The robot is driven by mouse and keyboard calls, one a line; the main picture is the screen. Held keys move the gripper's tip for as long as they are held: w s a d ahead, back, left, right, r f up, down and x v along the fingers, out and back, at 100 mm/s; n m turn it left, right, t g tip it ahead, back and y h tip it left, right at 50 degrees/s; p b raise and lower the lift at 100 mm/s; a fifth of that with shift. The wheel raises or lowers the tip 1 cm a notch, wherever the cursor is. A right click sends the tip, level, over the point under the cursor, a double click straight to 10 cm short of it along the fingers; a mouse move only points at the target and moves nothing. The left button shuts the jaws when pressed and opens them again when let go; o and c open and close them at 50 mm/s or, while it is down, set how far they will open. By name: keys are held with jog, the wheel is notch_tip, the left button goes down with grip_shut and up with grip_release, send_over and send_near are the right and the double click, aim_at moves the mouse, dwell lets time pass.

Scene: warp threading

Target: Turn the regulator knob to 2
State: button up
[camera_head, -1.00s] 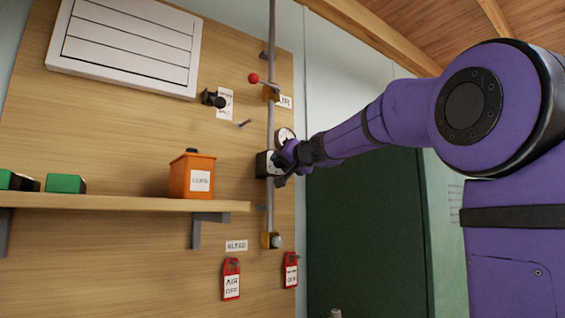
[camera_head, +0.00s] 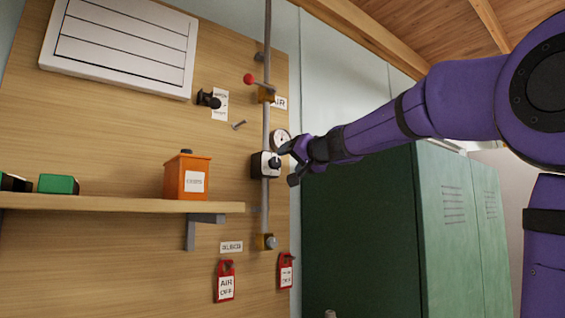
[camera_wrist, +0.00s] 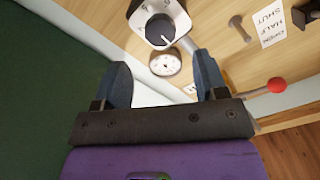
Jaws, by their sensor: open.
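The regulator knob (camera_wrist: 160,29) is dark and round with a pale pointer line, on a white-faced box with dial marks around it. In the head view the regulator knob (camera_head: 275,163) sits on the regulator box (camera_head: 261,165) on the vertical pipe. A round gauge (camera_wrist: 165,63) is beside the regulator; it also shows in the head view (camera_head: 280,140). My gripper (camera_head: 288,164) is just right of the knob. In the wrist view my gripper's two fingers (camera_wrist: 160,72) are spread and empty, with the knob beyond the fingertips. The number at the pointer is too small to read.
A red-balled lever (camera_head: 249,79) is on the pipe above. A wooden shelf (camera_head: 110,203) bears an orange box (camera_head: 187,177) and green blocks. Red tags (camera_head: 226,281) hang below. A dark green cabinet (camera_head: 360,225) stands to the right.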

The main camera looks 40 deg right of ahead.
jog(key=shift+s, duration=1.9)
